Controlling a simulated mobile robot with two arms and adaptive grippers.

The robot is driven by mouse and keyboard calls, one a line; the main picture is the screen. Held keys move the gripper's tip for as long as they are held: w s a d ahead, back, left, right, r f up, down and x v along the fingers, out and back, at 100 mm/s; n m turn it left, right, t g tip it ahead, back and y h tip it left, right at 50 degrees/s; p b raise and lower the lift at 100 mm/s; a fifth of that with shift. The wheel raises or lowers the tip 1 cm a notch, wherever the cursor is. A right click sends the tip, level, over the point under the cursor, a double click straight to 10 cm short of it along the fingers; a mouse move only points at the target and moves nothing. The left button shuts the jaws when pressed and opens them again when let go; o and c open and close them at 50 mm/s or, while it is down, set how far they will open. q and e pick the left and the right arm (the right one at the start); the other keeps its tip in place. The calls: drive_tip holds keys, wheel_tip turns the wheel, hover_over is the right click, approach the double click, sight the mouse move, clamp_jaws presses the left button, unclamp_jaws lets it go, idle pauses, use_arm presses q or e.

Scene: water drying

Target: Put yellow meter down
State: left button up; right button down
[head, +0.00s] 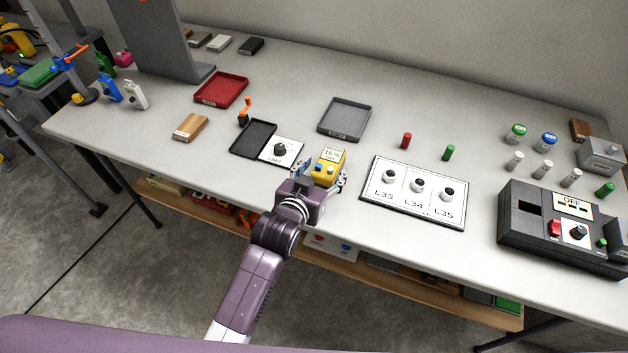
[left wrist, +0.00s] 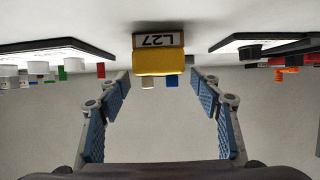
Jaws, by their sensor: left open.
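The yellow meter (head: 329,163) stands upright on the table, with a lit display on top and a blue and an orange knob. In the left wrist view, which is upside down, the yellow meter (left wrist: 158,63) shows just beyond the fingertips, with a label reading L27 (left wrist: 158,40) on it or right beside it. My left gripper (head: 321,174) is open at the table's front side, its fingers spread to either side of the meter. In the left wrist view the gripper (left wrist: 161,80) shows a gap between each finger and the meter. My right gripper is not in view.
A board with a knob (head: 280,150) and a black tray (head: 252,138) lie left of the meter. A board marked L33, L34, L35 (head: 414,193) lies right of it. A grey tray (head: 344,118) sits behind. A black device (head: 562,230) stands at the right.

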use_arm(q)
drive_tip(key=v, duration=0.8)
drive_tip(key=shift+s, duration=0.1)
